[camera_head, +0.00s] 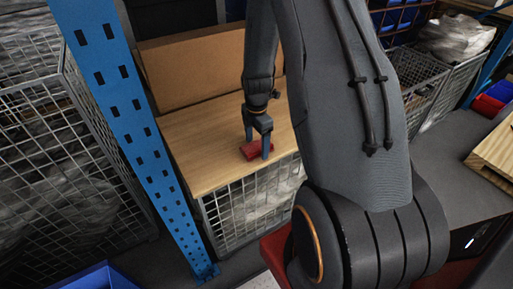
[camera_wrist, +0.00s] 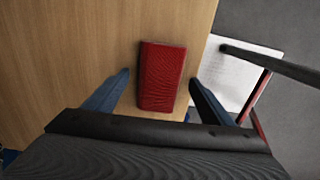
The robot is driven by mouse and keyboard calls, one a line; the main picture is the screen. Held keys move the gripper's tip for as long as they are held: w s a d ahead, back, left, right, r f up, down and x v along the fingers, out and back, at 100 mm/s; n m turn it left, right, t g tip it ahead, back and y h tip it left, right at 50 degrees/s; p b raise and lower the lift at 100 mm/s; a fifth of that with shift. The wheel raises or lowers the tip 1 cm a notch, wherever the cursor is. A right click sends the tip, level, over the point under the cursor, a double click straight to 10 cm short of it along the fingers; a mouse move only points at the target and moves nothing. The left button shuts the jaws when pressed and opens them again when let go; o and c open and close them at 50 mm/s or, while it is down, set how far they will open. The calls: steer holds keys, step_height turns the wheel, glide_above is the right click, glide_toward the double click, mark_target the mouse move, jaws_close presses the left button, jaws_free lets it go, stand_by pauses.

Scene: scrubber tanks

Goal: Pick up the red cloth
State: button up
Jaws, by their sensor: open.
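The red cloth (camera_head: 251,151) is a small folded block lying on a wooden board near its front edge. In the wrist view the red cloth (camera_wrist: 161,77) lies flat on the wood, between and just ahead of the two fingers. My gripper (camera_head: 257,142) is open and points down at the cloth, with a finger on either side of it in the head view. In the wrist view my gripper (camera_wrist: 158,92) has nothing between its fingers that it grips. I cannot tell how high the fingertips are above the wood.
The wooden board (camera_head: 190,130) tops a wire mesh cage (camera_head: 245,209). A cardboard box (camera_head: 190,68) stands behind it. A blue perforated post (camera_head: 122,110) rises to its left, beside another mesh cage (camera_head: 60,150). A pallet (camera_head: 496,150) is at far right.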

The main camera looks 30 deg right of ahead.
mark_target(257, 145)
steer(key=c, duration=1.2)
steer(key=shift+o, duration=0.2)
step_height(257, 145, up, 10)
steer(key=b, duration=0.2)
